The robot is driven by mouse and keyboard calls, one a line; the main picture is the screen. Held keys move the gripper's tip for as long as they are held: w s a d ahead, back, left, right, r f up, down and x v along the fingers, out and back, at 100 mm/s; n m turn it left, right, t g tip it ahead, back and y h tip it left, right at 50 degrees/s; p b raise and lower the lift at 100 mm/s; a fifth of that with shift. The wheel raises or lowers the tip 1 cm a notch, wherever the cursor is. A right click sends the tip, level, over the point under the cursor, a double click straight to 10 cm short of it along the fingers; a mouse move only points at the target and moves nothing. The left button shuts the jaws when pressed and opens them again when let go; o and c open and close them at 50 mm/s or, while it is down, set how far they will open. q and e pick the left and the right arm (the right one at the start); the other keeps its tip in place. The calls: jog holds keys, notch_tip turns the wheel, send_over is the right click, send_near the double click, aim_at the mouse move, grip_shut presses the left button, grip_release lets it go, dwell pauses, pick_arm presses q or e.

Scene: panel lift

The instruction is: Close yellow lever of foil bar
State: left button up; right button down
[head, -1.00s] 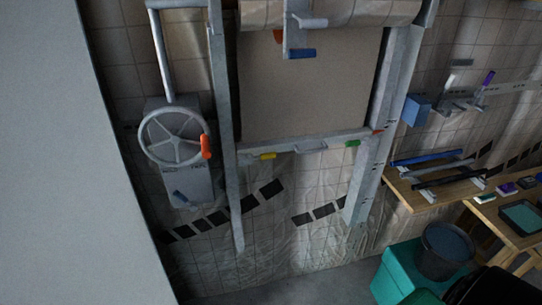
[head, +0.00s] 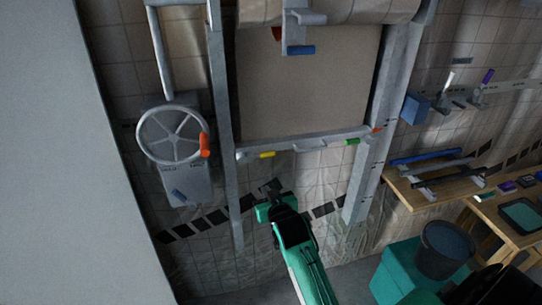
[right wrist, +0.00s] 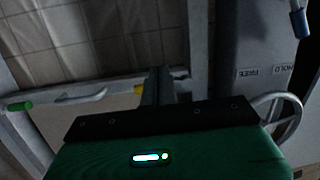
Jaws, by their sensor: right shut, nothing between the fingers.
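The foil bar (head: 315,143) is a grey bar across the lower edge of the beige panel. Its yellow lever (head: 266,155) sits near the left end and lies roughly along the bar. My right gripper (head: 271,190) is shut and empty, below the yellow lever and apart from it in the head view. In the right wrist view my dark fingers (right wrist: 158,85) point up toward the bar. The yellow lever (right wrist: 138,89) shows just left of them, partly hidden. A green lever (head: 352,142) is at the bar's right end. My left gripper is not in view.
A handwheel (head: 173,136) with an orange handle (head: 205,145) stands left of the grey upright (head: 228,160). A wooden shelf (head: 428,195), a teal box (head: 387,285) and a dark bucket (head: 446,250) are at the right.

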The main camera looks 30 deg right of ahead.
jog(key=s+d+r+m+t+h, duration=0.1)
jog(key=s+d+r+t, duration=0.1)
jog(key=r, duration=1)
jog(key=shift+s+d+h, duration=0.3)
jog(key=shift+s+d, duration=0.05)
jog(key=shift+s, duration=0.15)
jog(key=shift+r, duration=0.1)
jog(key=p, duration=0.4)
send_over(271, 153)
jog(key=a+v, duration=0.1)
jog(key=v, duration=0.2)
jog(key=shift+w+d+f+p, duration=0.1)
jog(key=shift+w+f+p, duration=0.1)
jog(key=shift+f, duration=0.55)
jog(key=shift+w+d+f+p, duration=0.15)
jog(key=shift+f+p, duration=0.1)
jog(key=shift+f, duration=0.55)
jog(key=shift+w+d+f+p, duration=0.1)
jog(key=shift+f+p, duration=0.1)
jog(key=shift+f, duration=0.55)
